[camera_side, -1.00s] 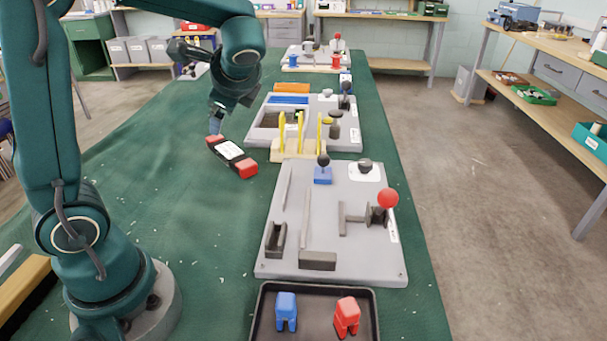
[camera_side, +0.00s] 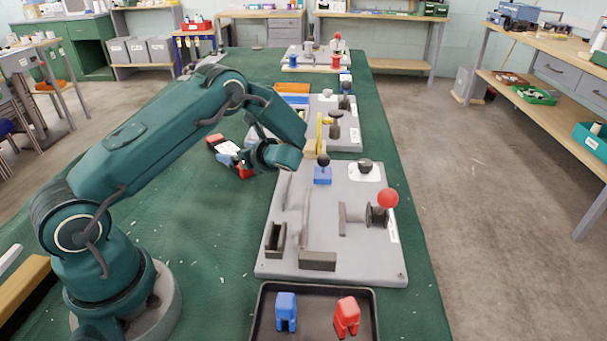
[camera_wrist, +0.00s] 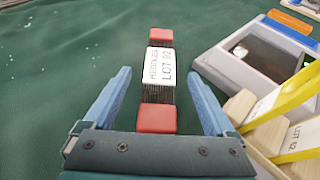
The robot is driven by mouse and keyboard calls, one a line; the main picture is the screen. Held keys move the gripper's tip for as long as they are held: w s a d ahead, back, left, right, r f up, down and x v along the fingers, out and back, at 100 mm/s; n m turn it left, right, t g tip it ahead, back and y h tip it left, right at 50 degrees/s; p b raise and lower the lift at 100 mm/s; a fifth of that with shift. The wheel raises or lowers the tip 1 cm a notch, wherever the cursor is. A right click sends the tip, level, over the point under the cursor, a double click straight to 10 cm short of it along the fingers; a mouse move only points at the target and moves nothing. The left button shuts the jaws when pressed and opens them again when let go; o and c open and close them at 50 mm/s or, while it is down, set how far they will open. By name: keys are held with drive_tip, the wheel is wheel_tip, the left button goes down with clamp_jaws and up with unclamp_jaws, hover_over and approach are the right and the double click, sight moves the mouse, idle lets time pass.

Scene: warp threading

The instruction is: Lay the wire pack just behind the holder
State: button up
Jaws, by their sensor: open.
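The wire pack is a dark bundle with red ends and a white label. It lies on the green cloth in the side view (camera_side: 213,140), partly hidden by my gripper (camera_side: 232,156). In the wrist view the wire pack (camera_wrist: 160,84) lies between the two open blue fingers of my gripper (camera_wrist: 158,76), with a gap on each side. The wooden holder (camera_side: 310,150) with upright yellow pieces stands to the right of the pack, mostly hidden by my arm. Part of the holder (camera_wrist: 240,106) also shows at the right of the wrist view.
A grey board (camera_side: 275,205) with a blue block and a red-knobbed lever lies in front of the holder. A black tray (camera_side: 316,325) holds blue and red pieces. The cloth left of the pack is clear.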

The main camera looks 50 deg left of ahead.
sight(230, 150)
drive_tip(key=shift+x, duration=1.8)
clamp_jaws()
